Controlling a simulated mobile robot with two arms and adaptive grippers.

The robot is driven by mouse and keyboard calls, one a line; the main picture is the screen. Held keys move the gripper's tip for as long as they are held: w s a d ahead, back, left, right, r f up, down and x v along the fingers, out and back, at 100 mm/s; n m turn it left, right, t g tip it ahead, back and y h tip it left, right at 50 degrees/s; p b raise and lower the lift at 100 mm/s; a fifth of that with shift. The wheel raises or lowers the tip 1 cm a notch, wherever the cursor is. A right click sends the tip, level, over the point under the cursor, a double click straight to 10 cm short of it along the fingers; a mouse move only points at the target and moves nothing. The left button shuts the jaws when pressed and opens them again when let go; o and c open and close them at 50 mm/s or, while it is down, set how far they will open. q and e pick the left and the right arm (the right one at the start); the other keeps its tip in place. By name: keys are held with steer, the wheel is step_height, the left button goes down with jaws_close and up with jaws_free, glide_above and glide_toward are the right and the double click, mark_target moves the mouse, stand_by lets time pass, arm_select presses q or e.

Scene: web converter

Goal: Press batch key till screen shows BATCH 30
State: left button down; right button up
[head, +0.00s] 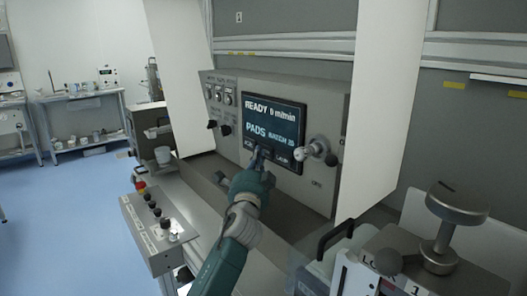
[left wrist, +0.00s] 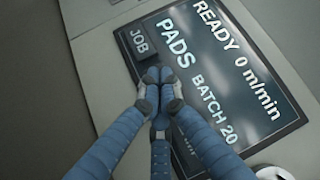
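The screen (head: 274,128) on the grey console reads READY 0 m/min and PADS BATCH 20; the text is clearest in the left wrist view (left wrist: 215,75). Keys run along its lower edge: the JOB key (left wrist: 141,43) is in plain sight, and another key (head: 283,159) shows at the right. My left gripper (head: 257,154) is at this key row, its fingertips (left wrist: 159,77) together and empty, between these two keys. The fingers hide the key there, so I cannot tell whether they touch it. My right gripper is not in view.
A metal knob with a dark handle (head: 322,150) sticks out right of the screen. Small dials and switches (head: 219,95) are at its left. A box with black knobs and a red button (head: 152,215) stands lower left. Machine parts (head: 440,235) fill the lower right.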

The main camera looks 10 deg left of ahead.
arm_select(q)
steer(key=shift+s+a+p, duration=0.35)
steer(key=shift+s, duration=0.2)
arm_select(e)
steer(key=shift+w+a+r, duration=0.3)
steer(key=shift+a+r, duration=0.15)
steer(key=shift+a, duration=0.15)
arm_select(q)
steer(key=s+a+p, duration=0.1)
steer(key=s, duration=0.1)
steer(key=s+a+p, duration=0.2)
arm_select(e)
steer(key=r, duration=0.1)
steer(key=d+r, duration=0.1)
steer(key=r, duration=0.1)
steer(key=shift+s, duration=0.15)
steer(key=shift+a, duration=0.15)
